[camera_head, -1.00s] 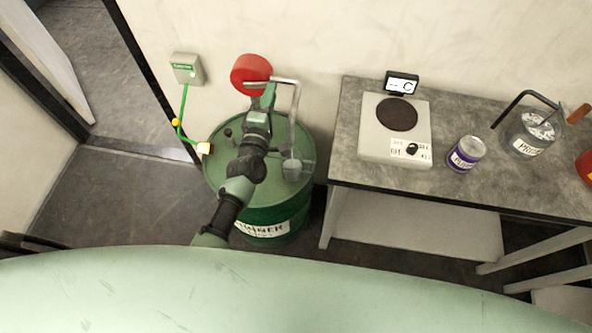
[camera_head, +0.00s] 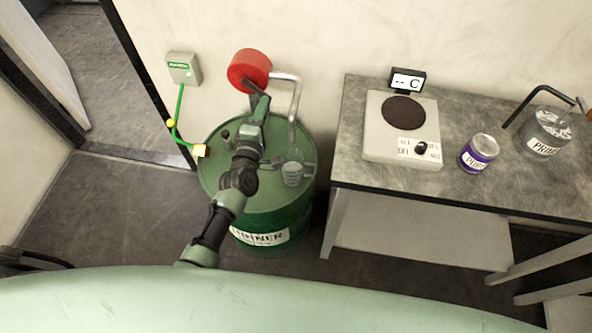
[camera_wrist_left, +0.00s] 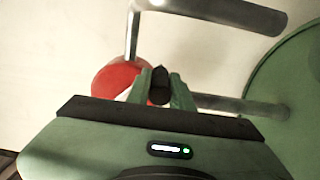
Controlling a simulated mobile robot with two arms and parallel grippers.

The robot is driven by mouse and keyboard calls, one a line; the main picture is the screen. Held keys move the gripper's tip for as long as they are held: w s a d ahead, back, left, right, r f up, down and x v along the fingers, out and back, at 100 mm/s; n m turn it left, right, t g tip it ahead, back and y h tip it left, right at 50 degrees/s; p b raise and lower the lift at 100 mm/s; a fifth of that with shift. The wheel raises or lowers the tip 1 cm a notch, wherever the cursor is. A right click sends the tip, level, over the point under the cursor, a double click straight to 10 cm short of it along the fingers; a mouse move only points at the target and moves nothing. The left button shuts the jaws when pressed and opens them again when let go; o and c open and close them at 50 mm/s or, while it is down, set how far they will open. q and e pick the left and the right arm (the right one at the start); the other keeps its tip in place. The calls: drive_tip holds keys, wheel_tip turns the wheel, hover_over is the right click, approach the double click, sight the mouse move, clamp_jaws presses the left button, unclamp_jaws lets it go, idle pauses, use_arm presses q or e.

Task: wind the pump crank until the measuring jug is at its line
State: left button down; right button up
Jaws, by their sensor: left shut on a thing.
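The pump has a round red body (camera_head: 246,68) above the green drum (camera_head: 272,222). Its bent metal spout (camera_head: 295,100) comes down over the drum's right side. My left gripper (camera_head: 256,99) is at the front of the pump, shut on the dark crank handle (camera_wrist_left: 160,86); the red pump body (camera_wrist_left: 118,80) shows behind the fingers in the left wrist view. The clear measuring jug (camera_head: 292,173) stands on the drum top under the spout. Its line and liquid level are too small to make out. My right gripper is not in view.
A grey bench (camera_head: 358,182) on the right bears a hotplate (camera_head: 381,135), a purple-labelled can (camera_head: 478,154) and a glass vessel labelled like primer (camera_head: 547,133). A green cable (camera_head: 177,115) runs from a wall box (camera_head: 183,68) to a clamp on the drum. Floor left of the drum is clear.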

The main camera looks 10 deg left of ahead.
use_arm(q)
drive_tip(key=c, duration=1.4)
unclamp_jaws()
clamp_jaws()
